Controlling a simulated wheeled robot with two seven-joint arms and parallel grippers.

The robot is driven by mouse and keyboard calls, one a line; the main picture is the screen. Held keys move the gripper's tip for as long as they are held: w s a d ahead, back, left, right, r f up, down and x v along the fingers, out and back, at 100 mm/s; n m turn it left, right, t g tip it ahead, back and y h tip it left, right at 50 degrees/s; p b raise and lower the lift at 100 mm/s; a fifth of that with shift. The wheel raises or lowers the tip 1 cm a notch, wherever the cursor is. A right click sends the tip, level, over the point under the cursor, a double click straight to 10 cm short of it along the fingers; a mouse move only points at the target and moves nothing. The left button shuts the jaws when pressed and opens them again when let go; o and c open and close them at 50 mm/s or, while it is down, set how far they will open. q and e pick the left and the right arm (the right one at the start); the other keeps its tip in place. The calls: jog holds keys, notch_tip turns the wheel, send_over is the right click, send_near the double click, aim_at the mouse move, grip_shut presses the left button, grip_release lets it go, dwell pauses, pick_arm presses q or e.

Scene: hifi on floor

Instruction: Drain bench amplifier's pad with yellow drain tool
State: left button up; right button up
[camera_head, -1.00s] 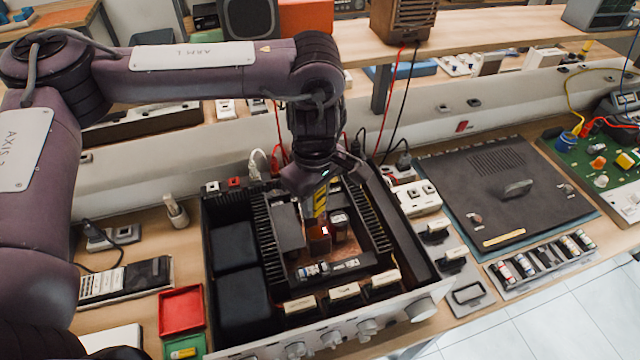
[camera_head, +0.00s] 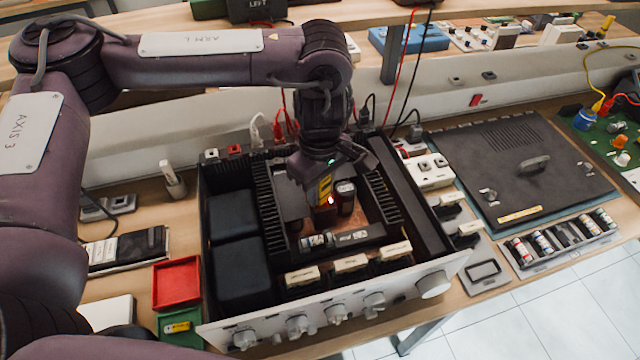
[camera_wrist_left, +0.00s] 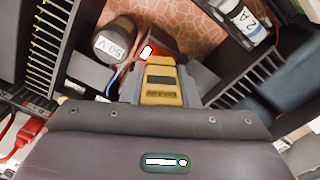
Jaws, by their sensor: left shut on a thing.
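The bench amplifier (camera_head: 340,304) sits open on the bench, its insides showing. My left gripper (camera_head: 322,190) is inside it, pointing down over the copper-coloured board (camera_head: 362,206) between the finned heat sinks. It is shut on the yellow drain tool (camera_head: 325,186); in the left wrist view the yellow and black tool (camera_wrist_left: 160,85) sits between the jaws. A red light (camera_wrist_left: 147,51) glows beside the tool's far end. A capacitor (camera_wrist_left: 115,40) marked 50 V stands next to it. The pad and the tool's tip are hidden, so contact cannot be told. My right gripper is not in view.
A fuse marked 2 A (camera_wrist_left: 244,22) lies near the tool. Heat sink fins (camera_head: 270,208) wall the work space. The dark cover panel (camera_head: 520,170) lies at right, with a battery-like row (camera_head: 565,240) before it. A red tray (camera_head: 176,284) stands at left.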

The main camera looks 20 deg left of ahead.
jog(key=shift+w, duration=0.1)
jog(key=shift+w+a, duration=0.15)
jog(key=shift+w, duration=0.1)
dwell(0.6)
pick_arm(q)
jog(key=shift+s+f, duration=0.15)
dwell(5.5)
